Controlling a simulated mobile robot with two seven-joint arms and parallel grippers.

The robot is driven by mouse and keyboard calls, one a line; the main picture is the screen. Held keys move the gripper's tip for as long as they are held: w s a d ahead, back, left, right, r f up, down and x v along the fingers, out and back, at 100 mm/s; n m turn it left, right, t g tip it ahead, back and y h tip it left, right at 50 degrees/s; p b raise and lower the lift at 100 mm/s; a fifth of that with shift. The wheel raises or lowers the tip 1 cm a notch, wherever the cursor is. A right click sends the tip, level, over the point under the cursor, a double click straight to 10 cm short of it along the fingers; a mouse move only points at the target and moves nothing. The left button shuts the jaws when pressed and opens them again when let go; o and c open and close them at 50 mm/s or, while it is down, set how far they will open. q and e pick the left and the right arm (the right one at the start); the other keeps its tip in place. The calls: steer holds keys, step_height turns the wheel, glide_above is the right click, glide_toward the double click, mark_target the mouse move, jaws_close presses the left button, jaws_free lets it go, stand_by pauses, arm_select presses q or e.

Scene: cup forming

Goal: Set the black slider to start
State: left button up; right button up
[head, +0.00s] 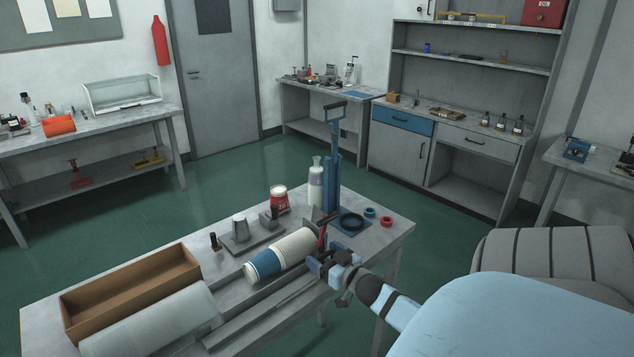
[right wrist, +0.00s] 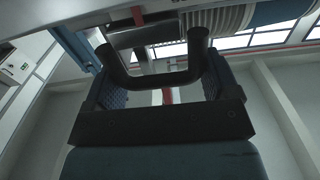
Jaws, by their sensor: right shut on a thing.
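The black slider shows in the right wrist view as a dark U-shaped handle (right wrist: 158,81) below a dark block. My right gripper (right wrist: 162,88) has its two textured pads either side of this handle and is shut on it. In the head view my right gripper (head: 325,262) is at the right end of the grey rail bed, beside the stack of cups (head: 293,247). There the slider is mostly hidden by the gripper, so its position along the rail cannot be told. My left gripper is not in view.
A red lever (head: 322,236) stands close behind my right gripper. A brown open box (head: 130,290) and a pale roll (head: 150,322) lie at the left.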

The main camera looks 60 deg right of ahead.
steer(key=shift+d+r, duration=0.1)
steer(key=shift+d, duration=0.05)
steer(key=o, duration=1)
steer(key=shift+c, duration=0.2)
steer(key=shift+d, duration=0.1)
steer(key=shift+s, duration=0.1)
steer(key=shift+s+a+f, duration=0.2)
steer(key=shift+s+f, duration=0.05)
steer(key=shift+s, duration=0.15)
steer(key=b+v, duration=0.2)
steer(key=v, duration=1.1)
steer(key=shift+r, duration=0.2)
steer(key=shift+w, duration=0.15)
